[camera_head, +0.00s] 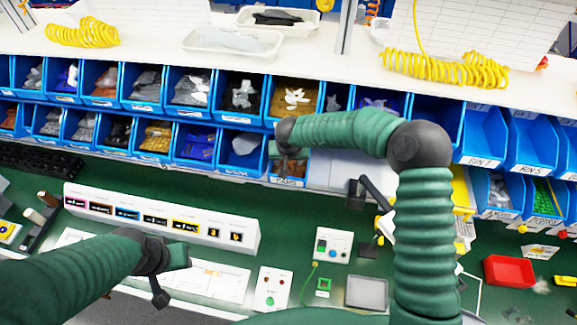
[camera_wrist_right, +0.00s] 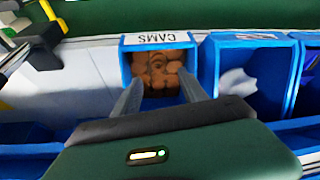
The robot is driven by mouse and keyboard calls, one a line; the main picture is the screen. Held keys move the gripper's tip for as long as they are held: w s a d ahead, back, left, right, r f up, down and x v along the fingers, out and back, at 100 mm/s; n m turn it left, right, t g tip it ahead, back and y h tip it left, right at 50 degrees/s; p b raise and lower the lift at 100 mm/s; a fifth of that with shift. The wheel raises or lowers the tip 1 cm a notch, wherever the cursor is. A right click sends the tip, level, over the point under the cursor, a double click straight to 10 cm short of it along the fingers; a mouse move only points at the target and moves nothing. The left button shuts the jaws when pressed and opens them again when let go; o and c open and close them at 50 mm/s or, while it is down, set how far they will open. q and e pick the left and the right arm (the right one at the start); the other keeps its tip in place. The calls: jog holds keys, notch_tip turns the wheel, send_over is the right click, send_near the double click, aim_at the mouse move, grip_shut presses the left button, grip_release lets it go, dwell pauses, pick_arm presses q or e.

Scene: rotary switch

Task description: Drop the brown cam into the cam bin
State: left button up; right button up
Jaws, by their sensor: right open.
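The cam bin (camera_wrist_right: 125,64) is a blue bin labelled "CAMS", in the middle of the right wrist view. Several brown cams (camera_wrist_right: 158,66) lie heaped in it; I cannot tell which one is the task's cam. My right gripper (camera_wrist_right: 160,92) is open, its two fingers apart at either side of the bin's opening, with nothing seen held between them. In the head view the right gripper (camera_head: 289,163) points down at the cam bin (camera_head: 287,182) in the lower row and partly hides it. My left gripper (camera_head: 168,268) hangs over the front of the bench; its opening is unclear.
Rows of blue bins (camera_head: 200,112) with assorted parts run along the back. A white panel with displays (camera_head: 160,216) lies left of centre. A red tray (camera_head: 509,271) and a grey tray (camera_head: 367,292) lie at the front right.

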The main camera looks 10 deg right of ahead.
jog(key=v, duration=0.7)
jog(key=shift+b, duration=0.4)
jog(key=shift+d, duration=0.1)
jog(key=s+f+n+t+y+b, duration=0.25)
jog(key=f+t+b, duration=0.25)
jog(key=f+b, duration=0.95)
jog(key=s+d+f+g+b, duration=0.2)
jog(key=s+f+b, duration=0.1)
jog(key=s, duration=0.5)
jog(key=s+d+f+g+h+b, duration=0.1)
jog(key=s+d+f+g+b, duration=0.1)
jog(key=s, duration=0.6)
jog(key=s+d+f+g+b, duration=0.2)
jog(key=s+d+f+b, duration=0.1)
jog(key=s+f+b, duration=0.2)
notch_tip(320, 180, down, 3)
jog(key=s, duration=0.2)
jog(key=shift+s+g+h+b, duration=0.35)
jog(key=shift+s+g+b, duration=0.05)
jog(key=shift+d, duration=0.1)
